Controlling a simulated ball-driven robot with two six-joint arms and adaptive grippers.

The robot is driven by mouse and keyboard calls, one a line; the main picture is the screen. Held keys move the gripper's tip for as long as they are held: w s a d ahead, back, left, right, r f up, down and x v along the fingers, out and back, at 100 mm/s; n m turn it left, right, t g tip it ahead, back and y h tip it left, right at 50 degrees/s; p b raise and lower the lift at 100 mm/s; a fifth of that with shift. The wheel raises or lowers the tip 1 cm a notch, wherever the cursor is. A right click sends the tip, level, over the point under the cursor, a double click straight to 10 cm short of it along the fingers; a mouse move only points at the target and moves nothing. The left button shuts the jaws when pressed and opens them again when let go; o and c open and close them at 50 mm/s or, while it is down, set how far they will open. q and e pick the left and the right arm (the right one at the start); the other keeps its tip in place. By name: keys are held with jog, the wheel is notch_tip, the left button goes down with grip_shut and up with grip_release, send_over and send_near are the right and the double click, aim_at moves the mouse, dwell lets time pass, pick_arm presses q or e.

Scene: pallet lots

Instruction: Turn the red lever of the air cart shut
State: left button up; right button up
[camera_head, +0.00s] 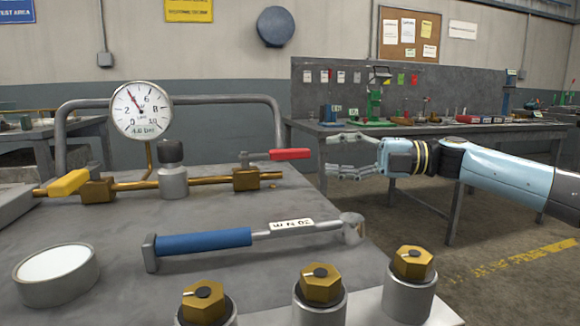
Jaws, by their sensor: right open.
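The red lever (290,154) sits on the brass valve (246,179) at the right end of a brass pipe on the air cart (330,205). It points right, roughly along the pipe. A yellow lever (68,183) is on the valve at the pipe's left end. My left gripper is not in view.
A blue-handled wrench (205,241) lies on the cart top, with several brass-topped fittings (320,285) at the front and a round white-topped dish (56,272) at left. A grey rail (220,99) runs behind. A workbench (450,128) stands behind my right arm.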

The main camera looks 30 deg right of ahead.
aim_at(291, 155)
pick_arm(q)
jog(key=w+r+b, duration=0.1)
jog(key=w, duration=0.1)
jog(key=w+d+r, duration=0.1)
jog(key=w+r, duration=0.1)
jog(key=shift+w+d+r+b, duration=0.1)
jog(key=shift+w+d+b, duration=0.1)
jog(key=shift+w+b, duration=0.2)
pick_arm(e)
jog(key=x, duration=0.9)
jog(key=shift+w, duration=0.1)
grip_shut()
